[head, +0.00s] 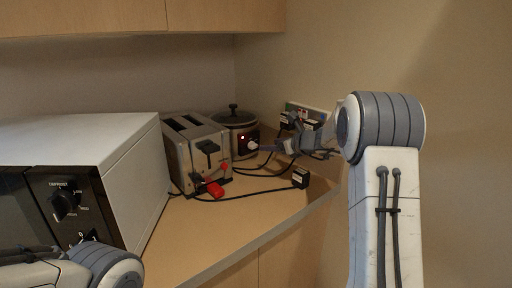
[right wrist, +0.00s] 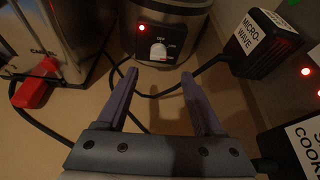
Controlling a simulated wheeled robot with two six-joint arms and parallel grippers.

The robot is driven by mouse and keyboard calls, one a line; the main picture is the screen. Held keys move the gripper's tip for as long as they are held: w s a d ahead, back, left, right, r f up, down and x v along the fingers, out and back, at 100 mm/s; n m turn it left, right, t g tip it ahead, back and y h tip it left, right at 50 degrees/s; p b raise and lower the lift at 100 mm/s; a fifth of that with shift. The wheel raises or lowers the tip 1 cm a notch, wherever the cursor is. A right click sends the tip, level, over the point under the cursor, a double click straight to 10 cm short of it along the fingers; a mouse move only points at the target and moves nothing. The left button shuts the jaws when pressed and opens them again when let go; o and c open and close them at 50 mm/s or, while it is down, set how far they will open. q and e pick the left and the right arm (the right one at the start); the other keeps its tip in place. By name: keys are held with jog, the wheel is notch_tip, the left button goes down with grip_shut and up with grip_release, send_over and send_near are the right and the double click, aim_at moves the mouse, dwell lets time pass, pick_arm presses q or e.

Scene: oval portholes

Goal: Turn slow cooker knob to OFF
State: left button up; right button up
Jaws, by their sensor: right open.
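The slow cooker (head: 235,130) stands in the back corner of the counter, dark-lidded with a metal body. Its front panel has a lit red light and a pale knob (head: 253,145). In the right wrist view the slow cooker (right wrist: 180,18) is at the top, with the white knob (right wrist: 158,52) on its dark panel below small white lettering. The knob's exact setting is hard to read. My right gripper (right wrist: 158,80) is open and empty, its two fingers pointing at the panel with the knob between their lines, apart from it. My left gripper is out of view; only my left arm shows.
A toaster (head: 196,155) with a red lever stands left of the slow cooker, and a large microwave (head: 90,170) is nearer left. A black plug marked MICROWAVE (right wrist: 262,42) is right of the cooker. Black cords cross the counter (head: 215,225). A wall closes the right side.

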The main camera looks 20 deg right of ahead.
aim_at(255, 146)
jog(key=p+x, duration=0.1)
jog(key=x, duration=0.8)
jog(key=shift+w+a+f, duration=0.15)
jog(key=shift+w+a, duration=0.05)
